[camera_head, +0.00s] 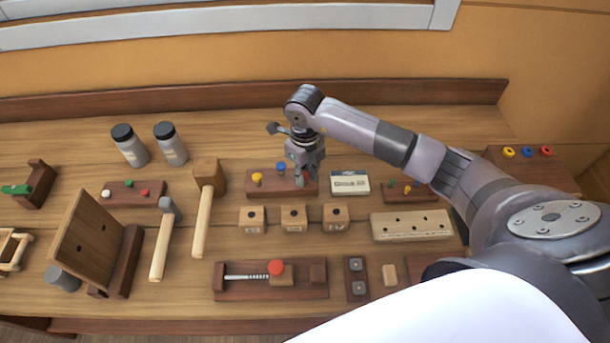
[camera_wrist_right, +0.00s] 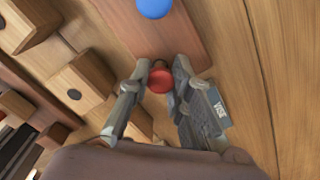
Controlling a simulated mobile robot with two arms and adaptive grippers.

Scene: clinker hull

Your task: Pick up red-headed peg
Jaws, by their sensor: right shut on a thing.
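The red-headed peg (camera_wrist_right: 159,80) shows its round red head between the two fingers of my right gripper (camera_wrist_right: 158,84) in the right wrist view. The fingers are shut on it. In the head view my right gripper (camera_head: 302,178) points down at the right end of a dark red-brown peg board (camera_head: 272,189) and hides the peg. A yellow-headed peg (camera_head: 257,179) and a blue-headed peg (camera_head: 280,168) stand on that board. The blue head also shows in the right wrist view (camera_wrist_right: 154,7). I cannot tell whether the red peg is clear of its hole. My left gripper is not in view.
A labelled white box (camera_head: 350,183) stands just right of the board. Wooden blocks (camera_head: 294,218) are in front of it, and a mallet (camera_head: 205,200) lies to its left. A pale block with holes (camera_head: 411,225) is farther right. The bench is clear behind the board.

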